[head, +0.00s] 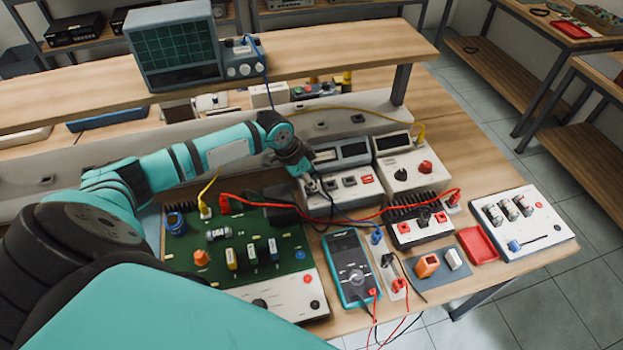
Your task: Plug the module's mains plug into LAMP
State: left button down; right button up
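My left gripper (311,184) is at the front of a grey bench instrument with two displays (343,156). Its fingers are small and dark here, and whether they hold a plug is unclear. A dark cable runs from near the fingertips down to the right. A pale narrow strip (384,268) right of the multimeter carries a blue plug (377,237), a black plug (387,259) and a red plug (398,285). I cannot read any LAMP label, nor tell which plug is the module's mains plug. My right gripper is out of view.
A green circuit board (275,232) lies below my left arm. A teal multimeter (351,268), a black finned block (418,225), a red tray (477,245) and a white board (522,222) crowd the front. Red and yellow leads cross the bench. A shelf holds an oscilloscope (174,46).

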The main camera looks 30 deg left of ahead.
pick_arm(q)
jog(key=shift+p, duration=0.3)
dwell(0.6)
jog(key=shift+f, duration=0.1)
jog(key=c, duration=1.1)
grip_release()
jog(key=w+d+p+v, duration=0.1)
jog(key=p+v, duration=0.4)
jog(key=v, duration=1.1)
jog(key=shift+r+p, duration=0.4)
jog(key=shift+r, duration=0.25)
jog(key=shift+w+a, duration=0.1)
